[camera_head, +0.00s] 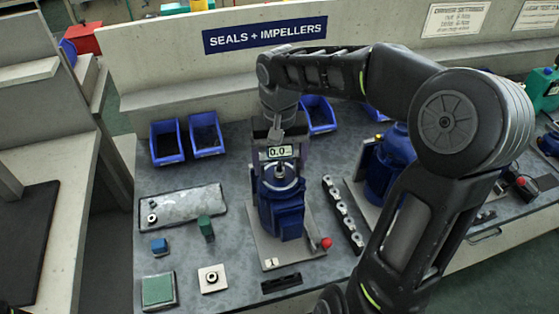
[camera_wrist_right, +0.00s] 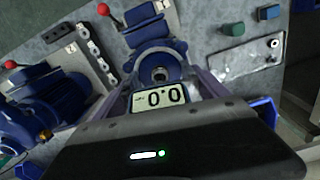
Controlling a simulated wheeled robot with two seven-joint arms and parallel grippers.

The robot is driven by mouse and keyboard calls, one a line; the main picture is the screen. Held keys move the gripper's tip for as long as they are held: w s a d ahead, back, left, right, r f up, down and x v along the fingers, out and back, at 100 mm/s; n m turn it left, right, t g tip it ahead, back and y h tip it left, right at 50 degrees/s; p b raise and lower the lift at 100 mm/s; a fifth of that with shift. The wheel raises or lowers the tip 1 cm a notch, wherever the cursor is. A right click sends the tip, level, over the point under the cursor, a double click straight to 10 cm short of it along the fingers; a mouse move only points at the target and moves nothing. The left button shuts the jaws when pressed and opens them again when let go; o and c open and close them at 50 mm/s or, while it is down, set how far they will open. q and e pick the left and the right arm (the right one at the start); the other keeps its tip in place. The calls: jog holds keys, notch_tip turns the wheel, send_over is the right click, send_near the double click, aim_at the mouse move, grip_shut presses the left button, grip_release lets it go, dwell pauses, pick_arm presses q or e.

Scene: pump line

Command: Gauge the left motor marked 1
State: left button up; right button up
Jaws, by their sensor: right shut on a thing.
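The left motor (camera_head: 282,215) is blue and stands on a grey plate marked 1 (camera_head: 271,263). Its round shaft end (camera_head: 284,172) faces up, and the motor also shows in the right wrist view (camera_wrist_right: 150,33). My right gripper (camera_head: 277,141) is shut on a gauge (camera_head: 280,152) with a lit display. The display reads 0.0, also in the right wrist view (camera_wrist_right: 159,97). The gauge is at the top of the motor, by the shaft end. I cannot tell whether it touches the shaft. My left gripper is out of view.
A second blue motor (camera_head: 391,160) stands to the right, partly behind my right arm. A red-knobbed lever (camera_head: 326,243) is on the plate's right side. Blue bins (camera_head: 167,142) stand at the back. A metal tray (camera_head: 181,211) and small blocks lie on the left.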

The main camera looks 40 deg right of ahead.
jog(key=shift+f, duration=0.15)
dwell(0.4)
jog(key=o, duration=1.6)
jog(key=shift+r+p, duration=3.25)
jog(key=shift+r, duration=1.25)
